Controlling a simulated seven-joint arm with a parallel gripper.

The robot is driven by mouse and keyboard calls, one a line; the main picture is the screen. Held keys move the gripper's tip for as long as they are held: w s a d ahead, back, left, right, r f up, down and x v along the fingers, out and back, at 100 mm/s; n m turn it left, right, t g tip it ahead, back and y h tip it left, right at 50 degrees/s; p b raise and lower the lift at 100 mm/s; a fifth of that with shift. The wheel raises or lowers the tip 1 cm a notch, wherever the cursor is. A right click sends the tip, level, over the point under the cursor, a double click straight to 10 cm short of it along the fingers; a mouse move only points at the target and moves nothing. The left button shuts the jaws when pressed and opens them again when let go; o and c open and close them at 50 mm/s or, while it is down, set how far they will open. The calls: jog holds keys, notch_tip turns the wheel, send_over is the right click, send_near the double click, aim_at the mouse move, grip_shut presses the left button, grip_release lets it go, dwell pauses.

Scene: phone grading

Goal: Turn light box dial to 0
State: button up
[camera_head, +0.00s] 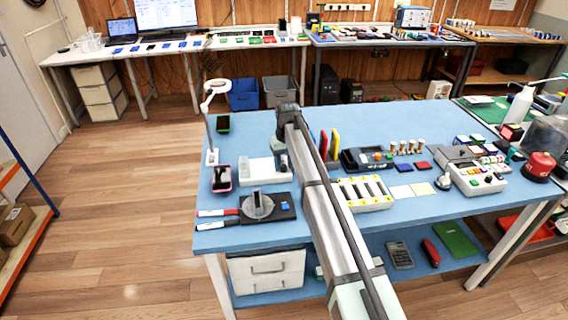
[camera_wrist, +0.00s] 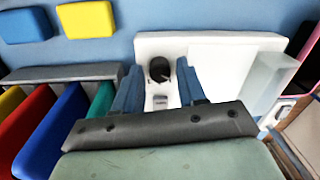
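The white light box (camera_head: 256,170) lies on the blue table, left of my arm in the head view. In the wrist view the light box (camera_wrist: 225,66) is a flat white slab across the upper middle. Its round black dial (camera_wrist: 159,69) sits near its left end, with a small grey label or button (camera_wrist: 160,100) below. My gripper (camera_wrist: 158,80) is open, with one blue-grey finger on each side of the dial. I cannot tell whether the fingers touch it.
A rack of coloured plates (camera_wrist: 50,120) stands close left of my gripper in the wrist view. Blue (camera_wrist: 25,25) and yellow (camera_wrist: 86,19) blocks lie beyond it. A translucent block (camera_wrist: 270,82) stands at the light box's right end. A pink-edged phone (camera_head: 221,178) lies left of the box.

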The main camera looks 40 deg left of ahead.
jog(key=shift+o, duration=0.7)
notch_tip(320, 180, up, 14)
jog(key=shift+w+d, duration=0.2)
jog(key=shift+w, duration=0.1)
jog(key=shift+f, duration=0.1)
